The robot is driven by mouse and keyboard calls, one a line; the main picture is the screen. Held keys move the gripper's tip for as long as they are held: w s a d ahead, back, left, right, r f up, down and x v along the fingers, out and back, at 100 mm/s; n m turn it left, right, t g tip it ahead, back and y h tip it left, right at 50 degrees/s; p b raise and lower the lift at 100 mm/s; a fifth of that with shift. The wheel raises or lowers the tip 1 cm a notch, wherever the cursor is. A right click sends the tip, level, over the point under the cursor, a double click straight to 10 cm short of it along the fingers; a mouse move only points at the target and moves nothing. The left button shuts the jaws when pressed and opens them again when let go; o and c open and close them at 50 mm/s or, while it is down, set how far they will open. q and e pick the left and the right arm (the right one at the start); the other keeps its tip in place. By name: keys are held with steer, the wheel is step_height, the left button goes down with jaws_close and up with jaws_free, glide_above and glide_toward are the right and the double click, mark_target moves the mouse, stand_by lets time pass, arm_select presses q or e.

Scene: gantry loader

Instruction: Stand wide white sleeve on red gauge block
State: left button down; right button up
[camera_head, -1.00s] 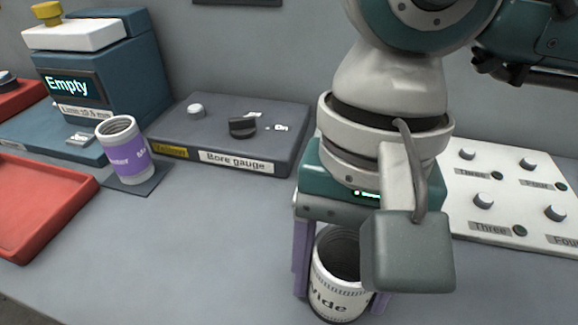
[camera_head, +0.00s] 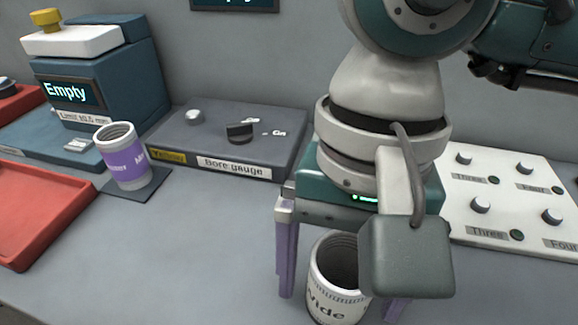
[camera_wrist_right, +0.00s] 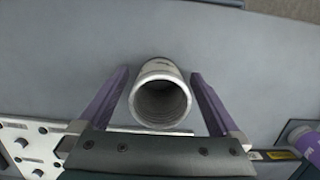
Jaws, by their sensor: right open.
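The wide white sleeve (camera_head: 332,301), lettered "Wide", stands upright on the grey table with its open mouth up. It also shows in the right wrist view (camera_wrist_right: 160,72), seen into its bore. My right gripper (camera_head: 340,302) points down with its purple fingers open on either side of the sleeve. In the right wrist view (camera_wrist_right: 160,76) there is a gap between the sleeve and each finger. My arm partly covers the sleeve's right side in the head view. I cannot make out a red gauge block. My left gripper is not in view.
A purple-banded sleeve (camera_head: 127,160) stands on a dark pad left of the dark bore gauge box (camera_head: 274,152). A red tray (camera_head: 75,190) lies at the left, below a blue machine (camera_head: 125,78) reading "Empty". A white knob panel (camera_head: 500,180) lies at right. The front-middle table is clear.

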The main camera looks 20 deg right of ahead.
step_height(320, 180, up, 12)
steer(key=w+d, duration=0.1)
steer(key=shift+w, duration=0.3)
steer(key=shift+s, duration=0.1)
